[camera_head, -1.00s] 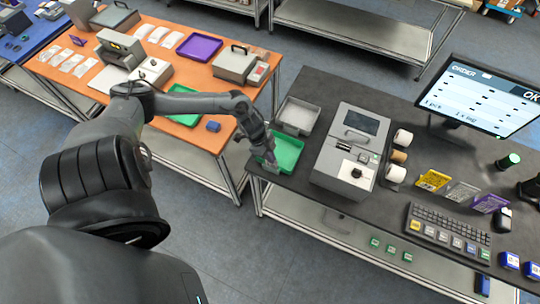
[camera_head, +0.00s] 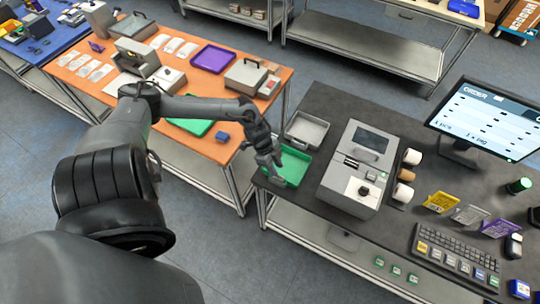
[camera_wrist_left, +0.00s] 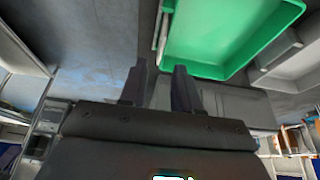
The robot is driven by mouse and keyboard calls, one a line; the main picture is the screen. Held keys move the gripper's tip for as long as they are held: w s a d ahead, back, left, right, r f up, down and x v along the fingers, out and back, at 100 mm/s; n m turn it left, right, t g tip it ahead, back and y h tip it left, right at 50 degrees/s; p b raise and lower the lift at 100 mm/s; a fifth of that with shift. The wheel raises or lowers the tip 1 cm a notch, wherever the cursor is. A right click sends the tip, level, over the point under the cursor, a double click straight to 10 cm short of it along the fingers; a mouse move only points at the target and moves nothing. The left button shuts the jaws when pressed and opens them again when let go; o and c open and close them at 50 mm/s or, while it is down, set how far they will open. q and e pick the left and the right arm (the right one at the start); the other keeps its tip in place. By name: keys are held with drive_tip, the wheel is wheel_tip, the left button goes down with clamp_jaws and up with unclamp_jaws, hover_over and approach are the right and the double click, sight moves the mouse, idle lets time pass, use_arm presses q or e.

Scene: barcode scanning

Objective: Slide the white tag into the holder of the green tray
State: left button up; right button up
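A green tray (camera_head: 297,165) lies on the dark table near its left edge, and it also shows at the top of the left wrist view (camera_wrist_left: 225,35). My left gripper (camera_head: 277,178) is low at the tray's left side; in the left wrist view (camera_wrist_left: 159,68) its two dark fingers stand apart with no object clearly between them. A thin pale strip (camera_wrist_left: 161,32) runs along the tray's near side, ahead of the fingers; I cannot tell whether it is the holder or the white tag. My right gripper is not in view.
A grey tray (camera_head: 306,130) stands behind the green one, and a grey machine (camera_head: 355,165) stands to its right. The orange table (camera_head: 222,140) holds another green tray (camera_head: 188,126), a purple tray (camera_head: 213,58) and a blue block (camera_head: 222,136). A floor gap separates the tables.

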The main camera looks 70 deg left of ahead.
use_arm(q)
drive_tip(key=p+v, duration=0.2)
drive_tip(key=v, duration=0.6)
drive_tip(key=shift+r, duration=0.3)
drive_tip(key=shift+a+p, duration=0.1)
drive_tip(key=shift+p, duration=0.2)
